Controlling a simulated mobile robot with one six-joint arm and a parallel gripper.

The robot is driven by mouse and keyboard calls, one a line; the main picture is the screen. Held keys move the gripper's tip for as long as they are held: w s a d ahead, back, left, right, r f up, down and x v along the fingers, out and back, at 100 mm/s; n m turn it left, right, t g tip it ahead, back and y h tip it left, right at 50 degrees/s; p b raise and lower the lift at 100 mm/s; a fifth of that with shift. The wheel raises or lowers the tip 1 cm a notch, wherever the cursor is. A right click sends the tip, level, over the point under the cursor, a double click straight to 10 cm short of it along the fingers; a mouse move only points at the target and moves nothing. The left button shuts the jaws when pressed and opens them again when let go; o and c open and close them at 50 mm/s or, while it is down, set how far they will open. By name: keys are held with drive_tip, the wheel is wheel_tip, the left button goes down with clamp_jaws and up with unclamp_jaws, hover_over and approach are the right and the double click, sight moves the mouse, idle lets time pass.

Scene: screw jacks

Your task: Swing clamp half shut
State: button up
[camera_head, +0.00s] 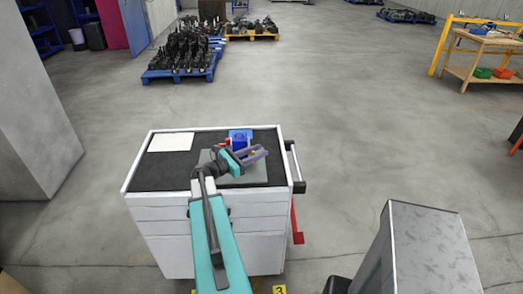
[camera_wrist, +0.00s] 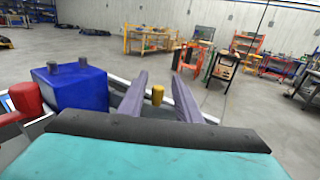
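The clamp's blue block (camera_head: 240,137) stands on a grey plate on the cart top. In the wrist view the blue block (camera_wrist: 70,88) is at the left, with two grey pegs on top. A red part (camera_wrist: 27,97) sits left of it, and the red also shows in the head view (camera_head: 228,142). My gripper (camera_wrist: 159,76) has two purple fingers, spread apart to the right of the block. A yellow knob (camera_wrist: 157,95) stands between them with a gap visible on each side. What the knob is mounted on is mostly hidden by my gripper.
The white drawer cart (camera_head: 165,214) has a dark mat and a white sheet (camera_head: 171,142) at its left. A grey box-shaped cabinet (camera_head: 430,250) stands at the lower right. Loaded pallets (camera_head: 183,75) and a wooden workbench (camera_head: 483,70) are farther off. The floor between is clear.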

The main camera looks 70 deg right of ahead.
drive_tip(key=shift+x, duration=1.2)
clamp_jaws()
